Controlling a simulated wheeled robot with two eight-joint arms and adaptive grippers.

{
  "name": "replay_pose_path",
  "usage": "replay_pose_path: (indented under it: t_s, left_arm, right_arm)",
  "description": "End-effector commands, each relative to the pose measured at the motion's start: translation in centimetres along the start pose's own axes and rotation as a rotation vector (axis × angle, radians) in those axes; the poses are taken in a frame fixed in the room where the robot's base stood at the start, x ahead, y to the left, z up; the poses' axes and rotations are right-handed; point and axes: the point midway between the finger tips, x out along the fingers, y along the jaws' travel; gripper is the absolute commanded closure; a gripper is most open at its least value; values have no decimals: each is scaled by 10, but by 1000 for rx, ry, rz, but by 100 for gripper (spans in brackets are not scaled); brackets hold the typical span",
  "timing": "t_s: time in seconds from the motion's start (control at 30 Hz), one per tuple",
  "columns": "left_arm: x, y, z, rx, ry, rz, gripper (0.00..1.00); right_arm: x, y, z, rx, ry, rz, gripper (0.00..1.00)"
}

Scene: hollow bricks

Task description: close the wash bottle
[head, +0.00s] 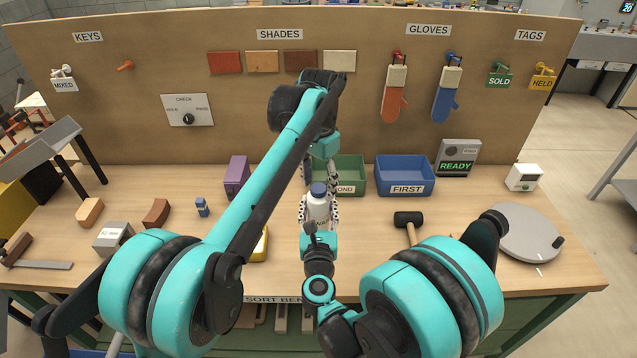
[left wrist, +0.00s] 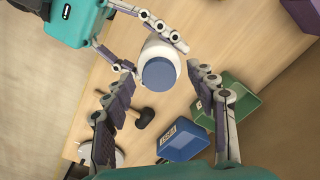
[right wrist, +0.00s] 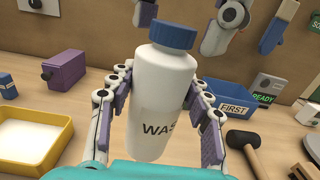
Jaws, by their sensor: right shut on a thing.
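The white wash bottle (right wrist: 160,95), with a partly hidden "WAS" label, is held upright between the fingers of my right gripper (right wrist: 158,108). Its blue cap (right wrist: 173,34) sits on top; I cannot tell how tight it is. In the head view the bottle (head: 317,208) is in front of the bins, near the middle. My left gripper (left wrist: 160,110) is open and empty, pointing down above the cap, its fingers spread wide and apart from it.
A green bin (head: 352,176) and a blue "FIRST" bin (head: 405,177) stand behind. A mallet (head: 409,220) and a grey round plate (head: 527,236) are to the right. A yellow tray (right wrist: 35,135), a purple block (head: 236,175) and a small blue bottle (head: 202,207) are to the left.

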Motion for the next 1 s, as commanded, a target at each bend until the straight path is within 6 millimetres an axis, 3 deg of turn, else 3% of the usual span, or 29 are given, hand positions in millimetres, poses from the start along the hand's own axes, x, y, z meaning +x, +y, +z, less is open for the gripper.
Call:
replay_pose_path:
  t_s: [0.27, 0.7, 1.0]
  left_arm:
    - [-8, 0, 0, -1, 0, 0, 43]
    - [-94, 0, 0, 0, 0, 0, 43]
    - [-119, 0, 0, 0, 0, 0, 43]
  right_arm:
    - [0, 0, 0, 0, 0, 0, 100]
    - [0, 0, 0, 0, 0, 0, 100]
    - [0, 0, 0, 0, 0, 0, 100]
